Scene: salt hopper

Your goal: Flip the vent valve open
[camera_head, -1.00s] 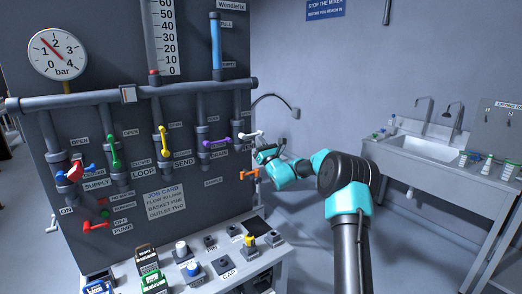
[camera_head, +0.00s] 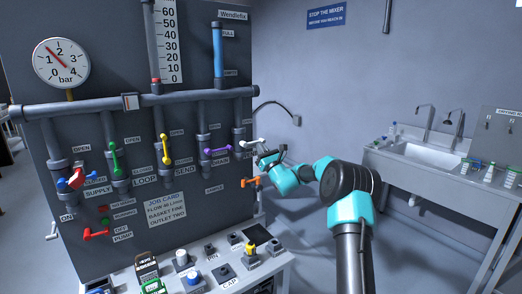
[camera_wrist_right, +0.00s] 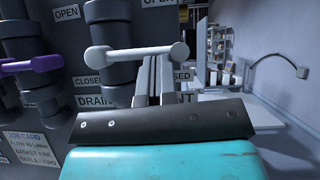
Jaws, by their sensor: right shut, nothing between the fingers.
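The vent valve has a white lever (camera_head: 252,142) at the right end of the row of valves on the dark panel. It also shows in the right wrist view (camera_wrist_right: 135,54), lying roughly level from its hub out to a round knob on the right. A CLOSED label (camera_wrist_right: 182,74) is beside it, and an OPEN label (camera_wrist_right: 164,14) is higher up. My right gripper (camera_head: 268,158) is just below and right of the lever. In the right wrist view its fingers (camera_wrist_right: 158,72) are shut and empty, with tips near the knob; contact is unclear. My left gripper is out of view.
The purple drain lever (camera_head: 217,150) is left of the vent lever. An orange handle (camera_head: 251,181) sits just below my right gripper. A thin bent pipe (camera_head: 280,104) runs to the wall. A sink (camera_head: 433,145) stands at the right, with open floor between.

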